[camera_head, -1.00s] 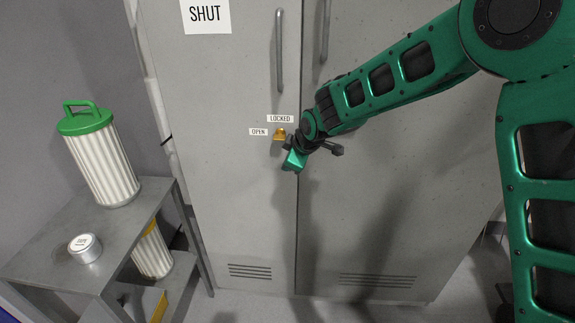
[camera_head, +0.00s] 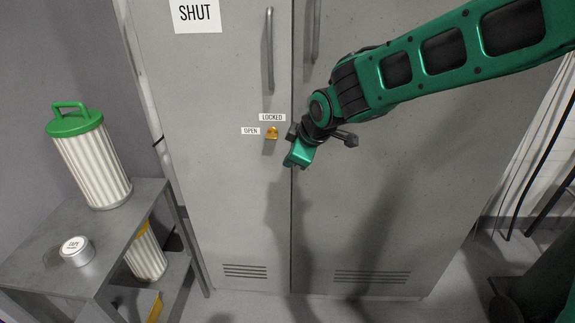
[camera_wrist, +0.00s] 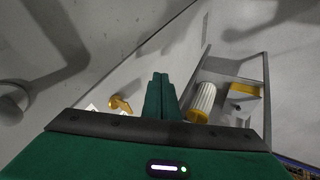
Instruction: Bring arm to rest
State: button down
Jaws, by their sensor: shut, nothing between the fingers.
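My gripper (camera_head: 297,158) is in front of the grey cabinet's doors (camera_head: 370,215), just right of the yellow latch knob (camera_head: 271,132) and slightly lower. In the wrist view its two green fingers (camera_wrist: 160,92) are together with nothing between them. The knob also shows in the wrist view (camera_wrist: 121,104), left of the fingers and apart from them. The knob sits below the LOCKED label and right of the OPEN label. My green arm reaches in from the upper right, bent at the wrist.
A metal shelf stand (camera_head: 35,258) stands at the left. It bears a white pleated filter with a green handled lid (camera_head: 92,160) and a round tin (camera_head: 77,250). A yellow-topped filter (camera_head: 148,254) is below. Door handles (camera_head: 269,48) stick out above. Floor shows at lower right.

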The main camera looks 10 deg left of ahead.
jog(key=s+d+r+m+g+h, duration=0.1)
jog(key=s+d+m+h, duration=0.2)
jog(key=d, duration=0.9)
jog(key=s+d+m, duration=0.4)
jog(key=d, duration=0.7)
jog(key=s+d+r+m+g+h, duration=0.1)
jog(key=s+d+m+h, duration=0.2)
jog(key=d, duration=0.9)
jog(key=s+d+m+g, duration=0.1)
jog(key=s+d+m, duration=0.3)
jog(key=s, duration=0.4)
jog(key=s+d+f+m+g+y, duration=0.1)
jog(key=s+d+m, duration=0.3)
jog(key=s, duration=0.4)
jog(key=s+d+f+m+g, duration=0.1)
jog(key=s+d+m, duration=0.3)
jog(key=s, duration=0.4)
jog(key=shift+s+d+m+g+y, duration=0.3)
jog(key=shift+d+g+y, duration=0.1)
jog(key=shift+g, duration=0.2)
jog(key=shift+f, duration=0.1)
jog(key=shift+w+f, duration=0.25)
jog(key=shift+w, duration=0.35)
